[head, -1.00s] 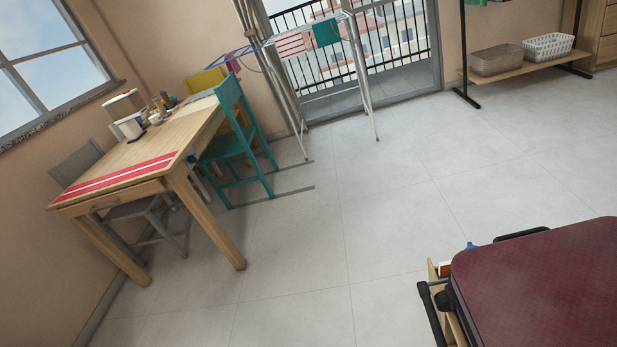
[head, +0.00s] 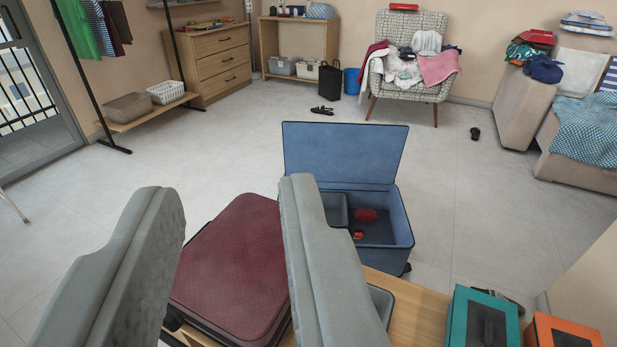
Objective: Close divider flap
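A blue case (head: 401,219) stands open beyond the wooden surface, right of centre. Its blue upright panel (head: 345,153) is raised at the back; I cannot tell whether this is the divider flap or the lid. Inside are a grey compartment (head: 335,208) on the left and small red items (head: 366,215). My gripper (head: 232,188) is open, with its two grey fingers large and wide apart in the foreground. Nothing is held between them. The right finger overlaps the view of the case's left side and hides part of it.
A closed maroon suitcase (head: 230,262) lies below, between my fingers in view. A teal box (head: 480,318) and an orange box (head: 563,332) stand on the wooden surface (head: 420,307) at lower right. Open floor (head: 240,135) lies beyond, with a laundry-covered armchair (head: 410,75) at the back.

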